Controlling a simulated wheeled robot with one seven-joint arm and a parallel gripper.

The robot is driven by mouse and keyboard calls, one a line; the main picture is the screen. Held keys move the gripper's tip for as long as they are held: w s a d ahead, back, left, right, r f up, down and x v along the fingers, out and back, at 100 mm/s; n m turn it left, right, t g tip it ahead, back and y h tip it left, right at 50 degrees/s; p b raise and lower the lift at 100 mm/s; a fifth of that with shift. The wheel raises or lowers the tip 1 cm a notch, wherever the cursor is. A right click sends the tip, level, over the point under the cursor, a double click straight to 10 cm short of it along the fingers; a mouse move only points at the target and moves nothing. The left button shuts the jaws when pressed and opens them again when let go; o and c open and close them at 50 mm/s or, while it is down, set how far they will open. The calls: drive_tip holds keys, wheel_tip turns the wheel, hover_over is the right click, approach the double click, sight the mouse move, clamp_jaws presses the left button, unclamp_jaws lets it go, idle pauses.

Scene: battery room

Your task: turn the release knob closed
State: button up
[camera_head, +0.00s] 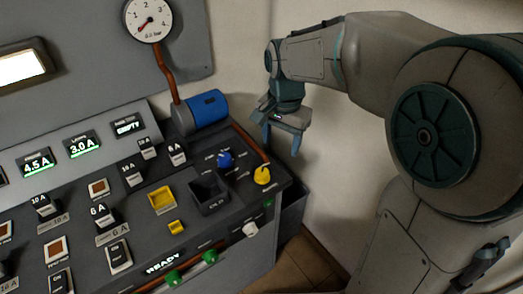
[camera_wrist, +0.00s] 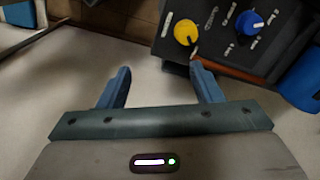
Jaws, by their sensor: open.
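Two knobs stand at the right end of the dark console: a blue knob (camera_head: 225,160) and a yellow knob (camera_head: 262,175) nearer the right edge. I cannot read their labels, so I cannot tell which is the release knob. The wrist view shows the yellow knob (camera_wrist: 186,32) with a white pointer mark and the blue knob (camera_wrist: 249,23) with a white mark, both near the top right. My gripper (camera_head: 281,146) is open and empty, above and behind the console's right end, apart from both knobs. In the wrist view, my gripper (camera_wrist: 160,76) has its fingers spread over pale wall.
A blue cylinder (camera_head: 207,107) and a brown pipe (camera_head: 168,70) rising to a round gauge (camera_head: 149,19) stand at the console's back. A dark open box (camera_head: 209,192) sits left of the knobs. Bare wall (camera_head: 335,130) lies right of the console.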

drive_tip(key=m, duration=0.2)
approach(261, 172)
drive_tip(key=shift+g, duration=0.4)
drive_tip(key=f, duration=0.9)
drive_tip(key=shift+w+a+f, duration=0.1)
drive_tip(key=shift+w+f, duration=0.15)
drive_tip(key=c, duration=1)
